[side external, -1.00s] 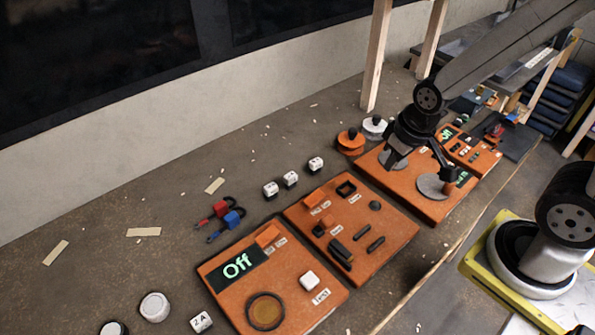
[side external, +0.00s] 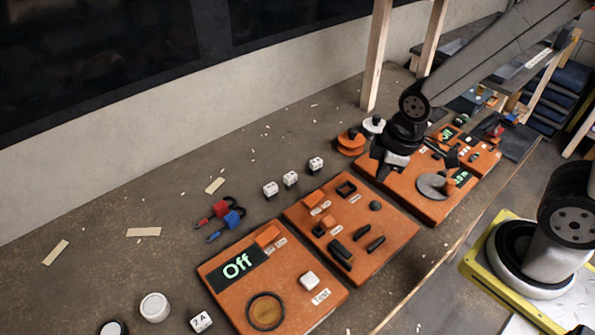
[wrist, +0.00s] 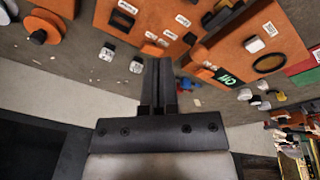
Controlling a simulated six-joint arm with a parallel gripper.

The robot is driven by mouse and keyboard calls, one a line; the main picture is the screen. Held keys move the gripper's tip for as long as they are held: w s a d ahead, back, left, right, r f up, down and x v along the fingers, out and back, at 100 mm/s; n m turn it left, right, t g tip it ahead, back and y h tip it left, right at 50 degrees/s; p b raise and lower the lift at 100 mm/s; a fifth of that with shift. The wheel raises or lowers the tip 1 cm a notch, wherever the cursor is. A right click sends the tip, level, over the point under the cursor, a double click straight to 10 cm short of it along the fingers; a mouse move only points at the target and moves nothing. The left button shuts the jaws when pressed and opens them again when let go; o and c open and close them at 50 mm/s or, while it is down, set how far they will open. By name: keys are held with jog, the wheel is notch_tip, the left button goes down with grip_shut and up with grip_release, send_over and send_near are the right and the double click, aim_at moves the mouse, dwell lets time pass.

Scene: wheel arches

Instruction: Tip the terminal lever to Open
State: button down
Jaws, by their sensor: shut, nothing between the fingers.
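I cannot tell which part is the terminal lever, as the labels are too small to read. The middle orange panel (side external: 389,243) carries small orange blocks (side external: 313,199) beside white labels, a black square frame (side external: 346,189) and dark bars (side external: 341,249). The near orange panel (side external: 226,283) has a display reading "Off" (side external: 237,265) and another orange block (side external: 267,234). My gripper (side external: 383,174) is shut and empty, above the back left part of the far orange panel (side external: 420,206), hiding some of it. In the wrist view, the shut fingers (wrist: 160,65) point toward the middle panel (wrist: 140,30).
White dice-like cubes (side external: 290,179) and red and blue padlock-like pieces (side external: 220,212) lie behind the panels. Orange (side external: 351,143) and white (side external: 373,126) round pieces stand close behind my gripper. Wooden posts (side external: 376,60) rise at the back. The bench at left is mostly clear.

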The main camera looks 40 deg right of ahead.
jog(key=a+n, duration=0.2)
jog(key=n, duration=0.2)
jog(key=n+g, duration=0.2)
jog(key=n, duration=2.2)
send_over(346, 254)
jog(key=shift+s+f, duration=0.2)
jog(key=shift+f, duration=0.35)
jog(key=shift+s+f, duration=0.15)
jog(key=shift+f, duration=0.35)
jog(key=shift+f, duration=0.2)
jog(key=shift+w+f, duration=0.15)
jog(key=shift+f, duration=2.3)
jog(key=shift+w+f, duration=0.15)
jog(key=shift+f, duration=2.3)
jog(key=shift+w+r, duration=0.3)
jog(key=shift+w, duration=0.3)
jog(key=shift+w+r, duration=0.25)
jog(key=shift+w, duration=0.4)
jog(key=shift+w+r, duration=0.3)
jog(key=shift+w, duration=0.3)
